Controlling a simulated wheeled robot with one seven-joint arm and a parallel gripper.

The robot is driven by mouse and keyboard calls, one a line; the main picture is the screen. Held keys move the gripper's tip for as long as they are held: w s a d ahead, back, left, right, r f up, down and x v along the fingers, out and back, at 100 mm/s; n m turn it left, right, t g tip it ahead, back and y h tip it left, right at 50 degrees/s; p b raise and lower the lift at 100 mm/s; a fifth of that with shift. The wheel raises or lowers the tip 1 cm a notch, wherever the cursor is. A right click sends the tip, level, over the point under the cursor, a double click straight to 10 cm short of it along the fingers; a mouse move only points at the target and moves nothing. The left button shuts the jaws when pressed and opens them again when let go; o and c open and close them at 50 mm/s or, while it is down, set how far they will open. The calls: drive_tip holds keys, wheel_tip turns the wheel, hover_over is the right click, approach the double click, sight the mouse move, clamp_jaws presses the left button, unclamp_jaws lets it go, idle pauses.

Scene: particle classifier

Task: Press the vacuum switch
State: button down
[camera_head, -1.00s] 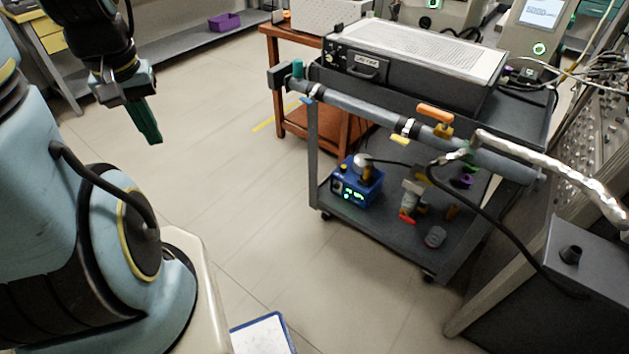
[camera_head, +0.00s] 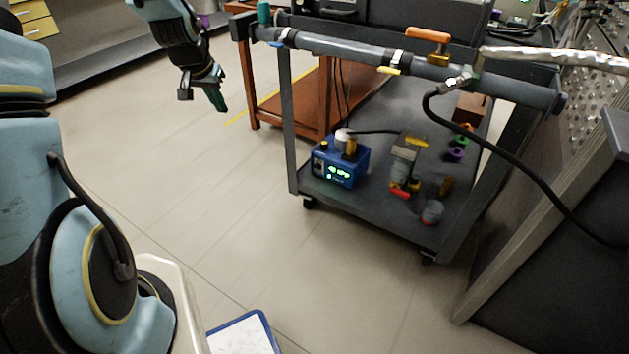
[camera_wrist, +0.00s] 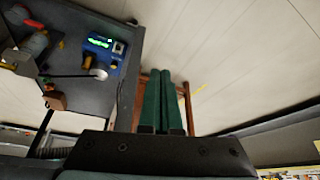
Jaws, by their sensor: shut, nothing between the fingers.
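A blue box (camera_head: 340,162) with lit green displays, a white round cap and a brass fitting stands on the lower shelf of the grey cart (camera_head: 375,225). A small dark panel, possibly the switch, shows at the left of its front (camera_head: 318,167). The blue box is also at upper left in the wrist view (camera_wrist: 104,52), with a small pale-and-dark square on its face (camera_wrist: 118,47). My gripper (camera_head: 219,103), with green fingers, hangs in the air left of the cart, clear of the box. In the wrist view its fingers (camera_wrist: 161,75) are together and hold nothing.
A grey pipe (camera_head: 345,50) with an orange-handled valve (camera_head: 428,34) runs across above the shelf. A cart post (camera_head: 287,120) stands left of the box. Pump parts (camera_head: 405,165) sit to its right. An orange-brown table (camera_head: 323,95) is behind.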

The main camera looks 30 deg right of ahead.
drive_tip(key=w+d+f+m+h+b, duration=0.2)
drive_tip(key=d+f+b, duration=0.6)
drive_tip(key=d+f, duration=0.4)
drive_tip(key=w+d+f+m+h+b, duration=0.2)
drive_tip(key=w+d+f+h+b, duration=0.1)
drive_tip(key=d+f+b, duration=0.6)
drive_tip(key=w+d+f, duration=0.1)
drive_tip(key=d+f, duration=0.3)
drive_tip(key=f, duration=0.2)
drive_tip(key=shift+d+f+t, duration=0.25)
drive_tip(key=shift+t, duration=0.15)
drive_tip(key=b, duration=0.4)
hover_over(318, 164)
drive_tip(key=s+a, duration=0.1)
drive_tip(key=a, duration=0.1)
wheel_tip(318, 164, down, 8)
drive_tip(key=shift+s+a+r, duration=0.1)
drive_tip(key=shift+s+r, duration=0.05)
drive_tip(key=shift+r, duration=0.05)
wheel_tip(318, 164, down, 2)
drive_tip(key=shift+f+b, duration=0.15)
drive_tip(key=shift+b, duration=0.3)
drive_tip(key=shift+f, duration=0.6)
drive_tip(key=shift+f, duration=0.1)
